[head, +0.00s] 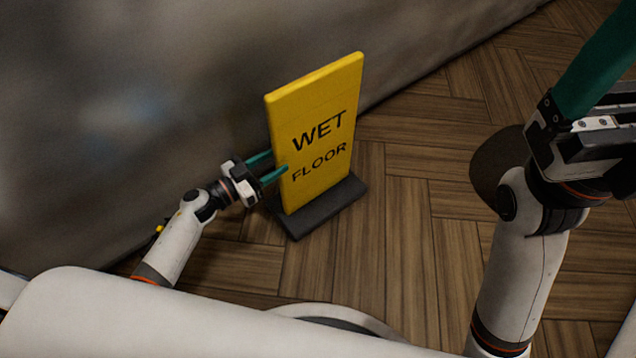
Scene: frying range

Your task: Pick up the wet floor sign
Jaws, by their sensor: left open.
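The wet floor sign (322,118) is a yellow upright board with black "WET FLOOR" lettering. It stands on a dark base (318,212) on the wooden floor, close to the wall. My left gripper (279,165) is open at the sign's left edge, with its two green fingers pointing at the board.
A grey wall (130,100) runs along the left and back, close behind the sign. The wooden herringbone floor (410,240) is clear to the right of the sign. A dark round shape (492,170) shows on the floor behind my right arm.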

